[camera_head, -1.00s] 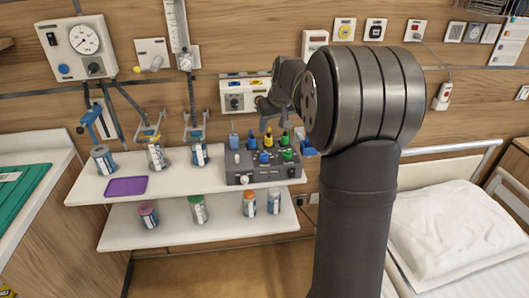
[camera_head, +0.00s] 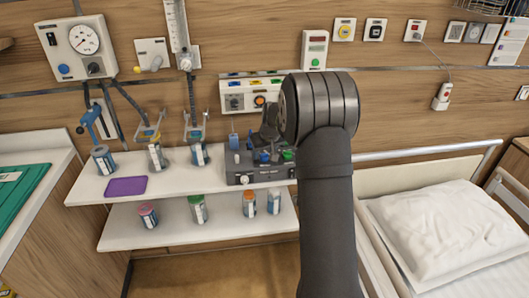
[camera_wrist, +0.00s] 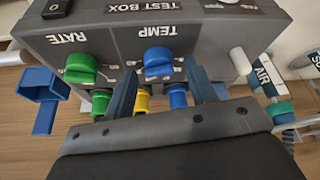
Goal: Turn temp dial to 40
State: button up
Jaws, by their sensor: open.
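The grey test box (camera_head: 238,178) stands on the upper shelf; in the wrist view its front (camera_wrist: 108,45) fills the top, upside down. The blue TEMP dial (camera_wrist: 158,62) sits under the TEMP label. Its scale and pointer setting cannot be read. A green RATE dial (camera_wrist: 80,68) is beside it on the left. My gripper (camera_wrist: 162,70) is open, with one dark finger on each side of the blue dial. Whether the fingers touch the dial cannot be told. In the head view my wrist partly hides the box's right side.
A blue fitting (camera_wrist: 42,88) juts out left of the box in the wrist view. A yellow plug (camera_wrist: 142,101) and a blue plug (camera_wrist: 178,98) show close to the fingers.

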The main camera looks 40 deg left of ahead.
jog(key=shift+c, duration=0.4)
jog(key=c, duration=0.9)
jog(key=shift+n+g, duration=0.3)
jog(key=shift+n, duration=0.2)
jog(key=o, duration=1)
jog(key=shift+r, duration=0.1)
jog(key=v, duration=1.7)
jog(key=shift+d, duration=0.15)
